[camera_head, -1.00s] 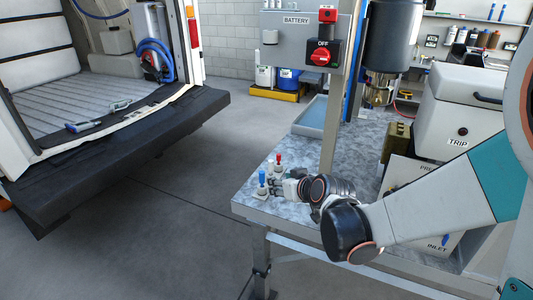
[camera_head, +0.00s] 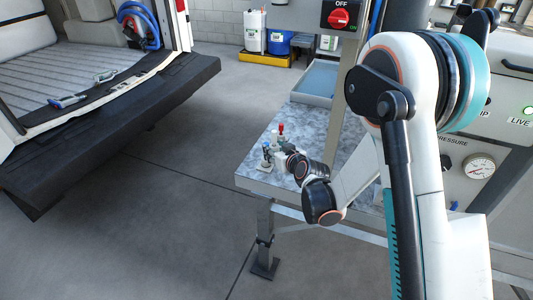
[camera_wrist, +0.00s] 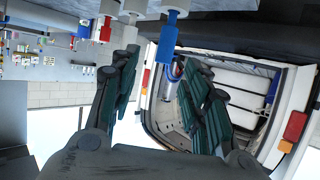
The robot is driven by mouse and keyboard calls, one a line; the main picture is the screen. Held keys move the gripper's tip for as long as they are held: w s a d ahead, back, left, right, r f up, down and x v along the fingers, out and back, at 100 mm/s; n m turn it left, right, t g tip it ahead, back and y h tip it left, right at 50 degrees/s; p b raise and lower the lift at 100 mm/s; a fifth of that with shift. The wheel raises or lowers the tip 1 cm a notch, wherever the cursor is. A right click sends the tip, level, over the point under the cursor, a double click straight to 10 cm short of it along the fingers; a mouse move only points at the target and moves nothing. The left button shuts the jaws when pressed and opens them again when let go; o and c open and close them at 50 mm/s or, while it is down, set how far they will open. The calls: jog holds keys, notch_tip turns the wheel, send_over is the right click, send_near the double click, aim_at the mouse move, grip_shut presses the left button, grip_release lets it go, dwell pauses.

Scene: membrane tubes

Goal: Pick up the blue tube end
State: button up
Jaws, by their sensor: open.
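The blue tube end (camera_head: 266,150) stands near the corner of the bench at its left edge. In the wrist view the blue tube end (camera_wrist: 168,38) shows at the top, attached to a pale fitting. My gripper (camera_wrist: 160,72) is open and empty, with one dark green finger to each side of the blue tube end's line in the picture. In the head view my gripper (camera_head: 280,151) is right beside the tubes and partly hides them. I cannot tell whether the fingers touch the blue end.
A red tube end (camera_head: 281,129) stands close by; it also shows in the wrist view (camera_wrist: 106,30), with a white fitting (camera_wrist: 133,8) between. A grey-blue tray (camera_head: 316,82) and a post (camera_head: 337,100) are farther back. Open floor lies left of the bench (camera_head: 305,120).

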aim_at(266, 143)
jog(key=b+x, duration=0.1)
jog(key=x, duration=0.3)
jog(key=b+x, duration=0.1)
jog(key=x, duration=0.2)
jog(key=shift+s+a+f+b, duration=0.15)
jog(key=shift+s+a+b, duration=0.05)
jog(key=shift+a+b, duration=0.1)
jog(key=shift+w+a, duration=0.1)
jog(key=shift+w, duration=0.3)
jog(key=c, duration=0.9)
